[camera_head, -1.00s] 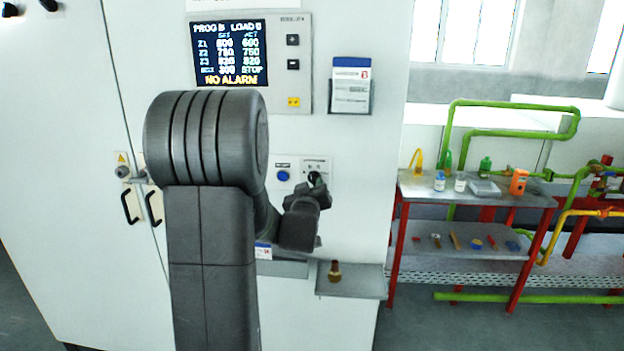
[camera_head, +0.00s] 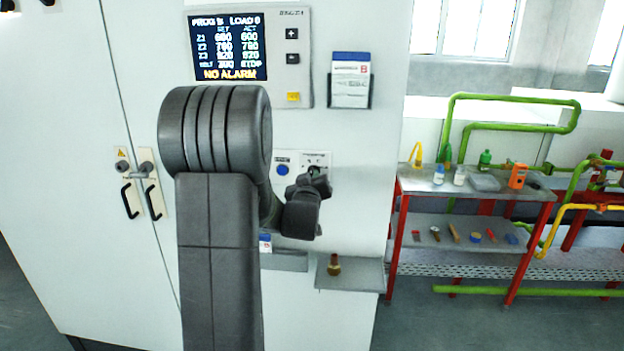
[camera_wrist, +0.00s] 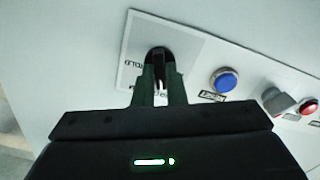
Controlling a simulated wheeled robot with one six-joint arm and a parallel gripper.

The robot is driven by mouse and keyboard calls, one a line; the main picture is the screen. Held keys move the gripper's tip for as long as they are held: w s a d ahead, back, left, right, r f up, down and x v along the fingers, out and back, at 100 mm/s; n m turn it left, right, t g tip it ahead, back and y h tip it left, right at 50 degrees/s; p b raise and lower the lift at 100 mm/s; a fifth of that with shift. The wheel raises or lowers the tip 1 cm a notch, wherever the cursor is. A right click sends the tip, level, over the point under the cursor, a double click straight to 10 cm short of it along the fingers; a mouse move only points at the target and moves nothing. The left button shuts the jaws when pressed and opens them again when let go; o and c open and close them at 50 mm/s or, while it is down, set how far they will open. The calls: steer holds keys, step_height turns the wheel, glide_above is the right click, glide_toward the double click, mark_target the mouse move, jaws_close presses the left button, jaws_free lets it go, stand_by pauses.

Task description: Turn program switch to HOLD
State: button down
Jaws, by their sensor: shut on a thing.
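The program switch (camera_wrist: 158,56) is a black knob on a pale plate (camera_wrist: 190,42) on the white cabinet front. In the wrist view my gripper (camera_wrist: 158,78) has both fingers around the knob, shut on it. The label HOLD shows to the left of the knob; another label below it is partly covered by the fingers. In the head view my gripper (camera_head: 314,174) is at the switch plate (camera_head: 317,157), and the arm partly hides the plate and knob. The exact pointing of the knob is hard to tell.
A blue button (camera_wrist: 224,80) and a red button (camera_wrist: 307,106) sit beside the switch. The display (camera_head: 228,48) reads NO ALARM. A small shelf (camera_head: 350,276) with a brass-coloured piece (camera_head: 334,265) juts out below. A red-legged bench (camera_head: 475,188) stands right.

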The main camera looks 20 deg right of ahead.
steer(key=shift+f+b, duration=0.15)
steer(key=shift+b, duration=0.4)
steer(key=shift+m+b, duration=9)
steer(key=shift+b, duration=0.15)
steer(key=c, duration=1.5)
jaws_free()
